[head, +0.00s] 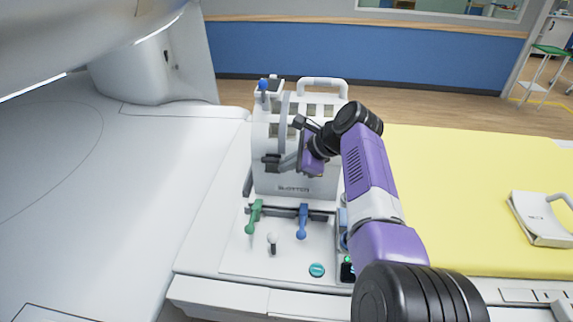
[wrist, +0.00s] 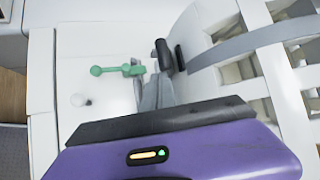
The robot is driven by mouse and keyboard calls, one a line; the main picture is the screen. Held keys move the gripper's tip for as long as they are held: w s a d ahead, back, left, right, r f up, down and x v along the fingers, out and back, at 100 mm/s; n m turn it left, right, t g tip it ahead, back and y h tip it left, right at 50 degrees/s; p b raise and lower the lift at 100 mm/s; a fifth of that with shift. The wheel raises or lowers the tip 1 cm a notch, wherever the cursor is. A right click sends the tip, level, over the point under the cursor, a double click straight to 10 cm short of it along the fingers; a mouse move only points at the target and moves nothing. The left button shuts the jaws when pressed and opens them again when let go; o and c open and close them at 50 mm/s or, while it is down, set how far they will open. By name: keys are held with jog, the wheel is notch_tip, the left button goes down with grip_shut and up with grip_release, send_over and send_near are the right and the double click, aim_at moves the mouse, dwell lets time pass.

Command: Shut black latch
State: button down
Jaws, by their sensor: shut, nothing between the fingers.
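The black latch (head: 271,162) is on the front left of a white upright box (head: 300,187). In the wrist view the latch (wrist: 165,55) shows as two short dark pieces at the end of a curved grey strap (wrist: 255,42). The strap runs across the box's open slots. My gripper (head: 288,163) is at the front of the box, just right of the latch in the head view. In the wrist view my grey fingers (wrist: 156,91) are together and empty, close to the latch. I cannot tell whether they touch it. My purple wrist hides part of the box's right side.
A green lever (head: 254,214), a blue lever (head: 302,222) and a white knob (head: 272,243) stand on the panel before the box. A teal button (head: 317,270) is nearby. A yellow mat (head: 460,190) lies right; the white scanner housing (head: 150,70) is left.

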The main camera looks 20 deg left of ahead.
jog(key=shift+a+r, duration=0.1)
jog(key=shift+r, duration=0.45)
jog(key=v, duration=0.7)
jog(key=shift+d, duration=0.35)
jog(key=shift+f, duration=0.1)
